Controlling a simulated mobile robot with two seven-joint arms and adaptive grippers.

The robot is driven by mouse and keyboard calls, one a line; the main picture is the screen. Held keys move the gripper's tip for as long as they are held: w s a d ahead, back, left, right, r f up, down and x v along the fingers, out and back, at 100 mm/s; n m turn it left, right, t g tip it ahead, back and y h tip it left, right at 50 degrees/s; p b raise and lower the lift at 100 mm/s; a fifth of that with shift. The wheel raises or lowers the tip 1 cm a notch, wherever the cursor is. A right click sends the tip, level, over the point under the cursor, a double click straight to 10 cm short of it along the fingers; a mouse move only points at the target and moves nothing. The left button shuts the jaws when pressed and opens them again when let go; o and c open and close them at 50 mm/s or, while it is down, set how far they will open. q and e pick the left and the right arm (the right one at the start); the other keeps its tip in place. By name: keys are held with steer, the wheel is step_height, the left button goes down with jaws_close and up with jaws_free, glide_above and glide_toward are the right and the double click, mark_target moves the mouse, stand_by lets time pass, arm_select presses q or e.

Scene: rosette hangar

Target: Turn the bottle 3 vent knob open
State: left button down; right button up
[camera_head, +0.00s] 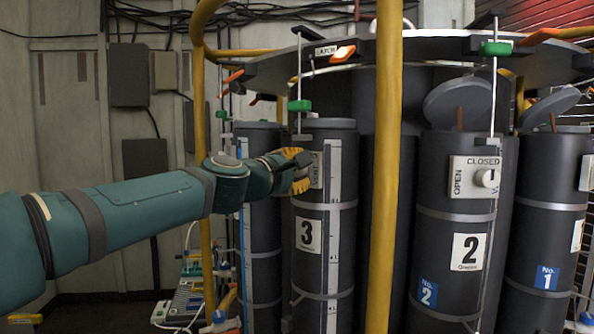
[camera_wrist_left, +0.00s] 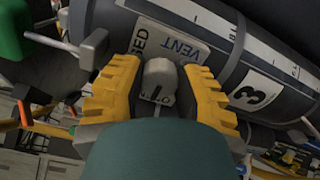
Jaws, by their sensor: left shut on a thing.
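Bottle 3 (camera_head: 312,270) is a tall dark grey cylinder with a white "3" label, standing upright left of the yellow post. Its vent plate (camera_wrist_left: 182,42), with "VENT" and part of "CLOSED" readable, shows in the left wrist view. The pale vent knob (camera_wrist_left: 159,80) sits between the yellow fingers of my left gripper (camera_wrist_left: 158,88), which is shut on it. In the head view my left gripper (camera_head: 296,170) reaches bottle 3 near its top and hides the knob. My right gripper is in neither view.
A yellow post (camera_head: 384,180) stands just right of bottle 3. Bottle 2 (camera_head: 450,250) has its own vent plate and knob (camera_head: 487,178). Bottle 1 (camera_head: 545,225) is at the far right. A green clamp (camera_head: 299,105) hangs above bottle 3. Cabling and equipment lie at lower left.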

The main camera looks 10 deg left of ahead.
arm_select(q)
steer(key=c, duration=0.6)
jaws_free()
steer(key=shift+r, duration=0.1)
